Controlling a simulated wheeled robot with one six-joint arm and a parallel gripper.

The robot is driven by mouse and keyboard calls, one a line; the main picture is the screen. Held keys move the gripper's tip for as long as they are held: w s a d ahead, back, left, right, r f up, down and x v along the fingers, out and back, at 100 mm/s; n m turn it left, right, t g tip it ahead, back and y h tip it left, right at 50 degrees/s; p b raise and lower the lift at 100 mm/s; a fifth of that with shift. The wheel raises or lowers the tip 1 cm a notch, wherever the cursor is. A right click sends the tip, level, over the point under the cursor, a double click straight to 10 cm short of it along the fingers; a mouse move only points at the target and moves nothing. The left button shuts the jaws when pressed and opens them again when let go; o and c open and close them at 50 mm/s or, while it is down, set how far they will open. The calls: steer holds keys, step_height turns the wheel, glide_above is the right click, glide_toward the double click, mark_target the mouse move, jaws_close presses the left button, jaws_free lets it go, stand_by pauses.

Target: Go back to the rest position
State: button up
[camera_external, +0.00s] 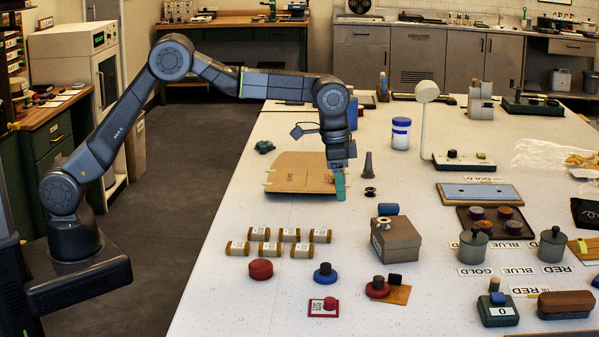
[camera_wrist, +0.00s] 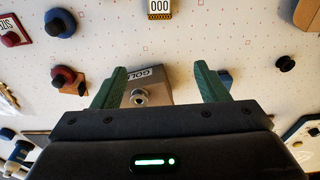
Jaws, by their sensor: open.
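My gripper (camera_external: 339,182) hangs at the end of my outstretched arm, pointing down over the white table, close to the right edge of a tan cardboard piece (camera_external: 302,178). In the wrist view my gripper (camera_wrist: 158,85) shows two green fingers spread apart with nothing held between them. A grey-brown box (camera_wrist: 158,88) labelled GOLD, with a small metal ring on top, appears beyond and between the fingers. In the external view this box (camera_external: 396,245) stands on the table in front of the gripper, apart from it.
Several wrapped bundles (camera_external: 280,242) lie in rows at the left of the table. A lamp-like stand (camera_external: 428,95), a white and blue jar (camera_external: 401,133) and a dark cone (camera_external: 367,164) stand to the right. Lidded pots (camera_external: 473,247) are farther right.

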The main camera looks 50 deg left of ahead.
steer(key=s+a+f+n+b, duration=0.1)
steer(key=s+a, duration=0.1)
steer(key=a, duration=0.9)
steer(key=s+a+f+n+b, duration=0.1)
steer(key=s+a+b, duration=0.1)
steer(key=a, duration=0.8)
step_height(320, 180, down, 6)
steer(key=shift+r+p, duration=0.2)
steer(key=shift+p, duration=0.45)
steer(key=shift+f, duration=0.65)
